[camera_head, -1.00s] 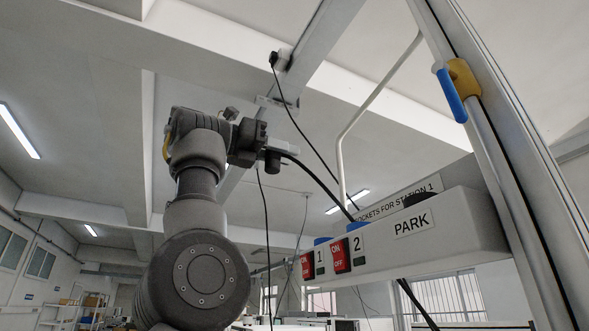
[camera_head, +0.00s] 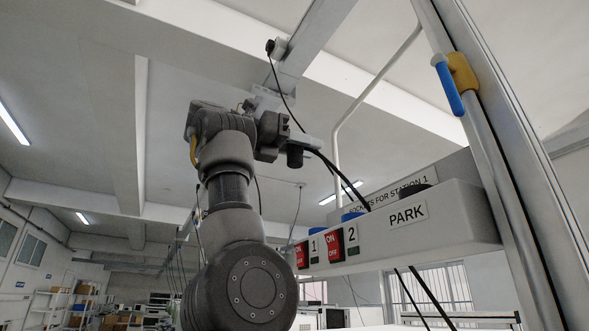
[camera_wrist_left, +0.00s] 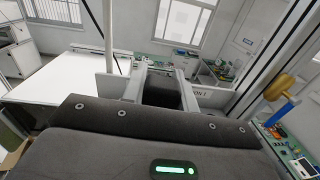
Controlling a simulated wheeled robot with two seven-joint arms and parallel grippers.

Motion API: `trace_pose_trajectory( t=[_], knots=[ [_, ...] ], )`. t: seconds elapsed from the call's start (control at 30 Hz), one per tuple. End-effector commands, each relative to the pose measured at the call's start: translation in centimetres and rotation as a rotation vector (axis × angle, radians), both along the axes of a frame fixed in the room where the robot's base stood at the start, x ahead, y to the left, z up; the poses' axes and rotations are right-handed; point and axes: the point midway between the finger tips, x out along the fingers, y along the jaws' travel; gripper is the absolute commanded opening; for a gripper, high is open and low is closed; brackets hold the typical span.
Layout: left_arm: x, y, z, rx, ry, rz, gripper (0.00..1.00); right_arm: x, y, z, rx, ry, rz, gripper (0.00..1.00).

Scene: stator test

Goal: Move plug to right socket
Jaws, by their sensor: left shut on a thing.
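My left gripper (camera_head: 304,143) is shut on the black plug (camera_head: 295,157) in the head view, up and left of the socket box (camera_head: 455,222). A black cable runs from the plug down to the right, behind the box. In the left wrist view, the dark plug (camera_wrist_left: 160,96) sits between the two fingers (camera_wrist_left: 160,88). Blue sockets show above the box's upper edge, one behind label 1 (camera_head: 326,200) and one behind label 2 (camera_head: 352,216); their openings are hidden. The plug is apart from both. My right gripper is not in view.
Red switches (camera_head: 335,246) sit on the box front beside labels 1 and 2. A black part (camera_head: 414,190) shows above the PARK label (camera_head: 407,214). A metal post (camera_head: 505,165) with a blue handle (camera_head: 448,88) stands at right. A thin cable hangs from the overhead beam (camera_head: 310,48).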

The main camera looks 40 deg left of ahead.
Motion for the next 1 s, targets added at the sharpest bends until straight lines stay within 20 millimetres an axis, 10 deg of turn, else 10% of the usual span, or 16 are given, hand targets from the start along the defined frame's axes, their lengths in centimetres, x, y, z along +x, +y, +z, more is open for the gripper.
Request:
trace_pose_trajectory(
  t=[0.3,1.0],
  knots=[
    [6.0,-6.4,-6.3,-0.013,0.009,-0.12,0.06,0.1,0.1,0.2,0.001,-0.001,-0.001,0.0],
    [6.7,-7.1,-8.6,-0.025,0.012,-0.138,0.06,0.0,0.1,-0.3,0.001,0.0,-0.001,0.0]
  ],
)
